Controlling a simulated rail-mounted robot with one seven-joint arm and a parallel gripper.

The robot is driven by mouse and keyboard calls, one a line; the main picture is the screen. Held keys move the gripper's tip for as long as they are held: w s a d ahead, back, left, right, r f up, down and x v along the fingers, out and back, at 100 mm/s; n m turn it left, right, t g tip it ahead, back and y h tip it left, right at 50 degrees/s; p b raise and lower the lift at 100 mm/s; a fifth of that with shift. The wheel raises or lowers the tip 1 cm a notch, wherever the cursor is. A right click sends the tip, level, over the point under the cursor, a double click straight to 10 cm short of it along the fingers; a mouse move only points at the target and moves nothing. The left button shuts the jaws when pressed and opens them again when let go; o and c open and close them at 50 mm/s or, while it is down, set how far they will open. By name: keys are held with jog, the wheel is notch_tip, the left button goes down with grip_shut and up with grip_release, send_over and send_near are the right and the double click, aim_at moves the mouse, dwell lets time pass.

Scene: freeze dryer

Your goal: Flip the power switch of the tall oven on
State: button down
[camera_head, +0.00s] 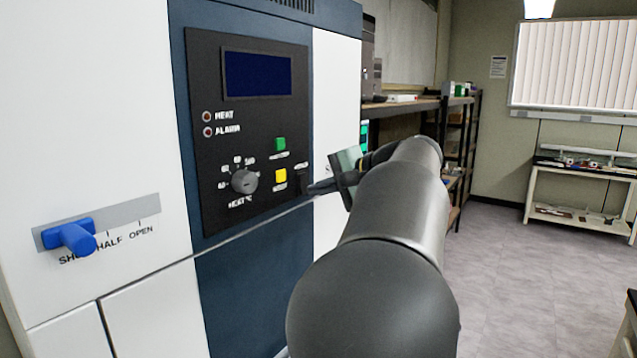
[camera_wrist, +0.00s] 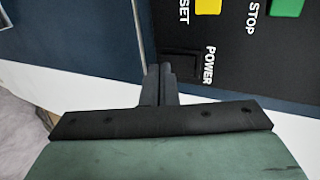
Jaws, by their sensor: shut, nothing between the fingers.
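The tall oven (camera_head: 340,90) is a white and dark blue cabinet with a black control panel (camera_head: 222,150). In the wrist view, the black power switch (camera_wrist: 181,65) sits beside the white POWER label (camera_wrist: 208,66), low on the panel. In the head view, the switch area at the panel's lower right is small and partly hidden by my gripper. My gripper (camera_wrist: 158,70) is shut and empty. Its fingertips appear just left of the switch in the wrist view; I cannot tell whether they touch it. It also shows at the panel's lower right corner in the head view (camera_head: 312,188).
The panel has a dark display (camera_head: 257,74), a green button (camera_head: 280,144), a yellow button (camera_head: 281,176) and a round dial (camera_head: 244,181). A blue lever (camera_head: 72,236) is at SHUT on the left. A shelf (camera_head: 405,107) stands behind my arm. Floor is open at right.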

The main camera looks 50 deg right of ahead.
jog(key=shift+w, duration=0.3)
jog(key=shift+w+f+t+b, duration=0.25)
jog(key=shift+f+b, duration=0.25)
jog(key=shift+b, duration=0.45)
jog(key=shift+r, duration=0.4)
jog(key=shift+r+p, duration=0.8)
jog(key=shift+r, duration=0.05)
jog(key=shift+s, duration=0.15)
